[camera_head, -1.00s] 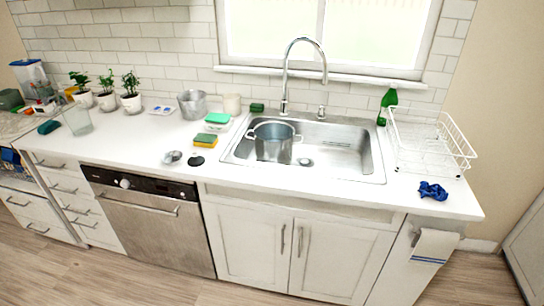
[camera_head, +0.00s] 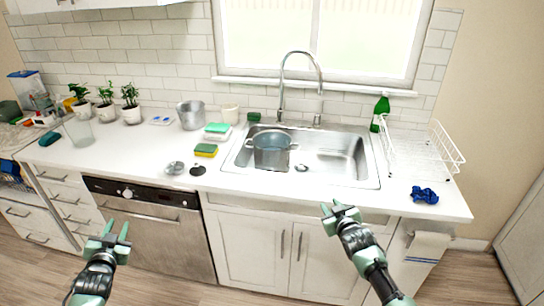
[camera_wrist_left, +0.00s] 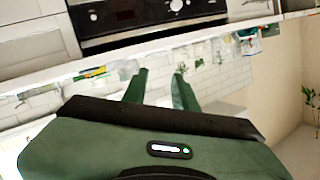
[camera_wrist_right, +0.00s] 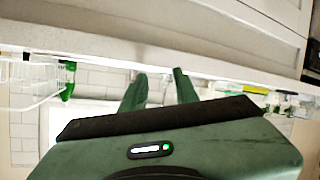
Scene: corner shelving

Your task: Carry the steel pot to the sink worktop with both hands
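The steel pot (camera_head: 271,152) stands upright in the left part of the sink (camera_head: 345,165), with a loop handle on each side. The white worktop (camera_head: 130,156) runs around the sink. My left gripper (camera_head: 118,231) is open and empty in front of the dishwasher, well left of the pot and nearer to me. My right gripper (camera_head: 338,206) is open and empty in front of the cabinet edge, right of the pot and nearer to me. Both grippers' fingers stand apart in the left wrist view (camera_wrist_left: 159,86) and the right wrist view (camera_wrist_right: 160,84).
A tall faucet (camera_head: 283,85) rises behind the pot. A grey metal container (camera_head: 190,116), sponges (camera_head: 206,150) and a green-topped box (camera_head: 217,130) stand left of the sink. A dish rack (camera_head: 420,150), green bottle (camera_head: 379,112) and blue cloth (camera_head: 424,195) are on the right.

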